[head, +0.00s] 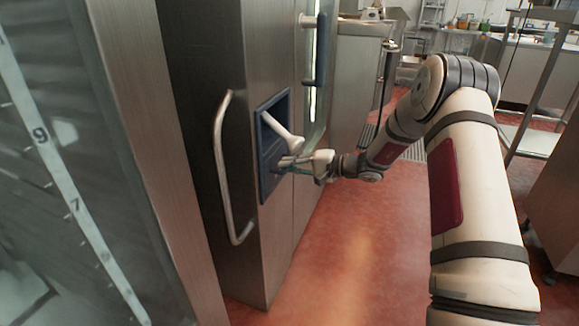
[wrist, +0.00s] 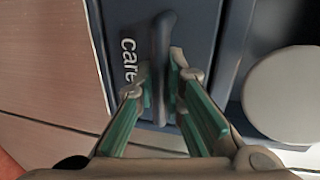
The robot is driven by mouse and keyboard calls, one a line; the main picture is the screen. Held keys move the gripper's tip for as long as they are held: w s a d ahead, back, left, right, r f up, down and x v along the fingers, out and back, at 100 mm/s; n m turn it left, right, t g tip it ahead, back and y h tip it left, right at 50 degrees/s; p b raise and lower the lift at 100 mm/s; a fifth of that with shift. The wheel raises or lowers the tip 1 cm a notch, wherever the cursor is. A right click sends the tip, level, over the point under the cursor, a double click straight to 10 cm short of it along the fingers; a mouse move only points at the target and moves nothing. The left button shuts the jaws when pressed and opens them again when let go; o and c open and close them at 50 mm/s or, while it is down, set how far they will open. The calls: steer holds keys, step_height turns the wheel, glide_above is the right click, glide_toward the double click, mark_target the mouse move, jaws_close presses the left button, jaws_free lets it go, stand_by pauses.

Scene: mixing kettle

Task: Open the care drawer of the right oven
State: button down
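The care drawer (wrist: 205,30) is a blue front with the white word "care" in the wrist view. An upright dark blue fin-like handle (wrist: 162,60) stands out from it. My gripper (wrist: 161,82) has one finger on each side of this handle, with the tips close against it. In the head view my gripper (head: 283,164) is at the lower part of the blue recessed panel (head: 266,188) on the steel oven front (head: 262,60). The drawer front is largely hidden by my fingers there, and I cannot tell whether it stands out from the panel.
A white hand-shower-like piece (head: 281,130) sits just above my gripper; a round white part (wrist: 285,95) shows at the right in the wrist view. A long curved door handle (head: 222,165) is left of the panel. The red floor (head: 350,260) is clear right of the oven.

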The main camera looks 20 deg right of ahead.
steer(key=f+b+v, duration=0.1)
steer(key=f+v, duration=0.1)
steer(key=v, duration=0.7)
steer(key=f+v, duration=0.1)
steer(key=v, duration=0.7)
steer(key=shift+s+d+f+b, duration=0.35)
steer(key=shift+s+d, duration=0.15)
steer(key=shift+d, duration=0.1)
steer(key=c, duration=1.7)
jaws_free()
steer(key=shift+o, duration=0.2)
steer(key=v, duration=1.2)
steer(key=shift+a, duration=0.1)
